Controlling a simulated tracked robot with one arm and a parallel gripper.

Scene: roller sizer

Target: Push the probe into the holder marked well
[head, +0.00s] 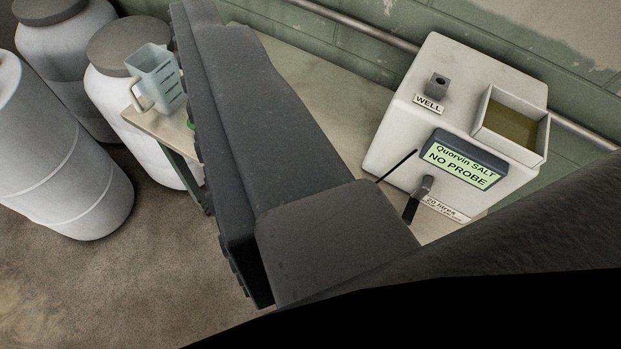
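The white dosing box (405,125) stands on the bench at the right. On its top a small dark block with a hole, the holder (438,85), sits behind a label reading WELL; the hole looks empty. The box's display (464,160) reads "Quorvin SALT NO PROBE". A thin dark rod (397,166), perhaps the probe, sticks out past my large dark arm part in front of the box. I cannot tell what holds it. A short dark piece (412,205) shows below the display; I cannot tell whether it is a tap or a finger. My fingertips cannot be made out.
An open tray (545,140) with brownish contents is at the box's right side. A pale blue jug (155,75) stands on the bench's left end. White drums (75,185) stand on the floor at left. A pipe (360,28) runs along the green block wall behind.

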